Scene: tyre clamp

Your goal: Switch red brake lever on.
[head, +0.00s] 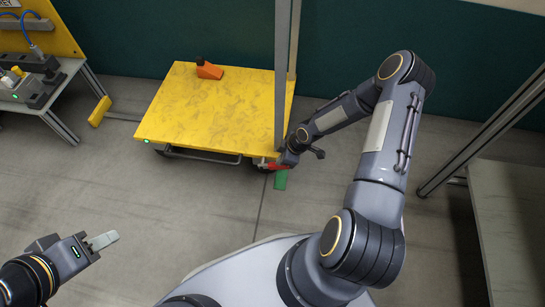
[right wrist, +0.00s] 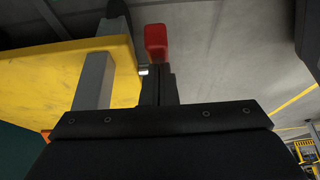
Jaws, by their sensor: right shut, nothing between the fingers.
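The red brake lever (head: 275,166) is at the front right lower corner of a yellow cart (head: 205,115). In the right wrist view the red lever (right wrist: 156,42) stands just beyond the tips of my right gripper (right wrist: 158,80), beside the yellow cart edge. My right gripper (head: 284,160) is shut and empty, close to the lever; whether it touches cannot be told. A green pedal (head: 281,180) shows just below the lever. My left gripper (head: 103,240) appears shut and is empty, over the floor at the lower left, far from the cart.
An orange object (head: 208,70) lies on the cart top. A grey upright post (head: 281,80) rises by the cart's right side, near my right arm. A workbench (head: 60,85) is at the left and a table (head: 510,215) at the right. The floor in front of the cart is clear.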

